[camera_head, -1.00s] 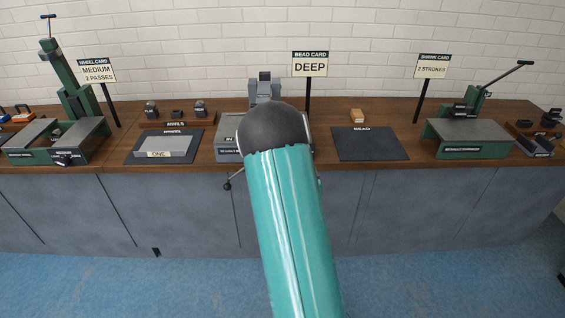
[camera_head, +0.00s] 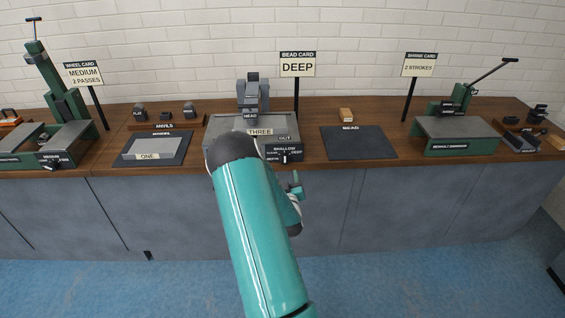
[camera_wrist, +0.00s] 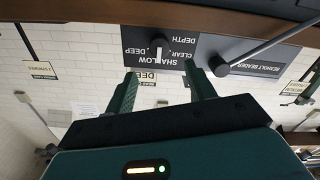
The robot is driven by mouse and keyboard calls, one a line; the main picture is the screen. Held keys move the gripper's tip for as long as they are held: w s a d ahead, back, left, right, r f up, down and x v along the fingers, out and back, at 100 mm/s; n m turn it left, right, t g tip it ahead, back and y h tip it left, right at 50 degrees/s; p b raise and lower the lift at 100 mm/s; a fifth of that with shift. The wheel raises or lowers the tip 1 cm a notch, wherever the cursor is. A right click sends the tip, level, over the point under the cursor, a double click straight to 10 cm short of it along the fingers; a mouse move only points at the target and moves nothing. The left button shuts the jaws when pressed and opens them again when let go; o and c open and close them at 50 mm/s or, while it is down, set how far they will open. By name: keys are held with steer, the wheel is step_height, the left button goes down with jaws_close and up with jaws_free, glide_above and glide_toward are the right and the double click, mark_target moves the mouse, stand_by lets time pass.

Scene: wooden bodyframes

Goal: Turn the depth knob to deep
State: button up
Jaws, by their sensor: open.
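The bead roller's depth panel (camera_head: 270,154) is on the bench's front edge, with the labels SHALLOW, CLEAR and DEEP. Its dark round depth knob (camera_wrist: 158,40) shows in the wrist view, where the picture is upside down. A white pointer on the knob points straight down in that picture; I cannot tell exactly which label it marks. My gripper (camera_wrist: 160,72) is open and empty, its green fingers apart and short of the knob. In the head view my gripper (camera_head: 296,184) is low in front of the panel. The bead card (camera_head: 297,66) reads DEEP.
A crank arm with a dark round hub (camera_wrist: 220,66) lies close beside the knob in the wrist view. A sheet marked THREE (camera_head: 259,132) sits on the bead roller (camera_head: 253,98). The dark bead mat (camera_head: 357,145) is to its right. The floor before the cabinets is clear.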

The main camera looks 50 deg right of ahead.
mark_target(285, 161)
steer(key=x, duration=1)
steer(key=shift+d, duration=0.1)
steer(key=shift+c, duration=0.2)
steer(key=c, duration=0.9)
